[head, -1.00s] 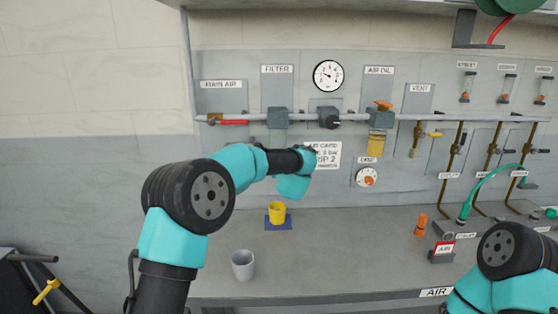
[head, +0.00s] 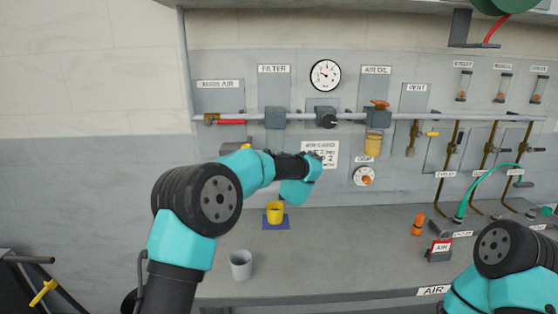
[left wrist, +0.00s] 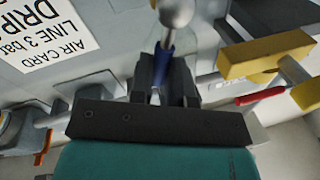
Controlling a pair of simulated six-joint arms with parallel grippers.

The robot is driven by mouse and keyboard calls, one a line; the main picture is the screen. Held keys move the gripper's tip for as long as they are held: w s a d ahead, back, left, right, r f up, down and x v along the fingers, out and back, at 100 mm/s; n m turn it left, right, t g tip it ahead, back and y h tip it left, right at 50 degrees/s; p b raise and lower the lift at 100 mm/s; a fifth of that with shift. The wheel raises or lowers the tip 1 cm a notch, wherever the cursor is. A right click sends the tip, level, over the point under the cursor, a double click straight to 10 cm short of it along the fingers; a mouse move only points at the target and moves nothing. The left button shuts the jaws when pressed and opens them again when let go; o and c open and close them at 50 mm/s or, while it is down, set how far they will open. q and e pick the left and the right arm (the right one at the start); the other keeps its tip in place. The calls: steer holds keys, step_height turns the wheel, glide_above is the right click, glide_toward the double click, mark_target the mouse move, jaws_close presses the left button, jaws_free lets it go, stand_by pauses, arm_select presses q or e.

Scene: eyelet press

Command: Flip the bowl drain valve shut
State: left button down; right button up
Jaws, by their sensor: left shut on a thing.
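In the left wrist view my left gripper (left wrist: 163,78) is shut on a slim blue lever (left wrist: 164,50), likely the drain valve's handle. A rounded grey metal part (left wrist: 176,12) sits at the lever's far end; I cannot tell whether it belongs to the bowl. In the head view my left arm reaches to the panel below the filter block (head: 275,117), and its wrist hides the fingers, the lever and whatever hangs under the filter. My right gripper is out of view.
A yellow T-shaped part (left wrist: 265,55) and a red lever (left wrist: 260,96) are close beside the gripper in the left wrist view. On the bench stand a yellow cup (head: 275,212) on a blue mat (head: 267,224) and a grey cup (head: 241,265).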

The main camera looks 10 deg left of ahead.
arm_select(q)
steer(key=shift+w+d+f+m+t, duration=0.1)
steer(key=shift+d+f+m+t, duration=0.15)
steer(key=shift+m, duration=0.5)
steer(key=shift+w+d+f+m+t, duration=0.1)
steer(key=shift+d+m, duration=0.25)
steer(key=shift+m, duration=0.4)
steer(key=c, duration=1.1)
jaws_free()
steer(key=shift+s, duration=0.2)
steer(key=v, duration=1.7)
steer(key=shift+s, duration=0.1)
